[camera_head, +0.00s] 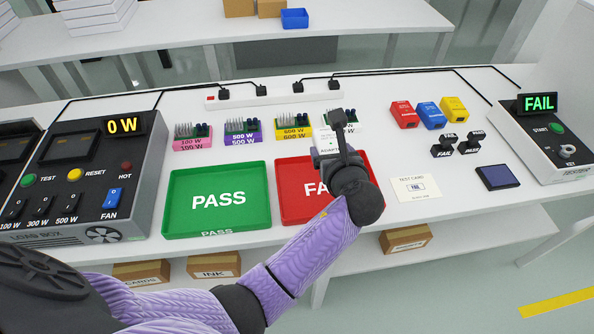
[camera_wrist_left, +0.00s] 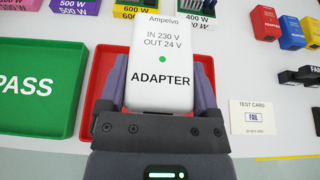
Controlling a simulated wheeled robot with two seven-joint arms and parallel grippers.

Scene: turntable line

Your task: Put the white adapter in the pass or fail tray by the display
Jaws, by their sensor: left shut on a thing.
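The white adapter (camera_wrist_left: 163,65) is held between the fingers of my left gripper (camera_wrist_left: 163,100), its label reading IN 230 V, OUT 24 V facing the wrist camera. In the head view the adapter (camera_head: 326,142) is at the back edge of the red FAIL tray (camera_head: 290,213), and my left gripper (camera_head: 330,158) covers part of that tray. I cannot tell how high the adapter is above it. The green PASS tray (camera_head: 175,222) lies to the left and looks empty. The display (camera_head: 538,103) at the right reads FAIL in green. My right gripper is not in view.
The load box (camera_head: 90,165) with a 0 W readout stands at the left. Coloured boards, including a purple one (camera_head: 242,137), line up behind the trays near a power strip (camera_head: 272,97). A test card (camera_head: 417,188), black stamps (camera_head: 445,145) and coloured adapters (camera_head: 429,115) lie at the right.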

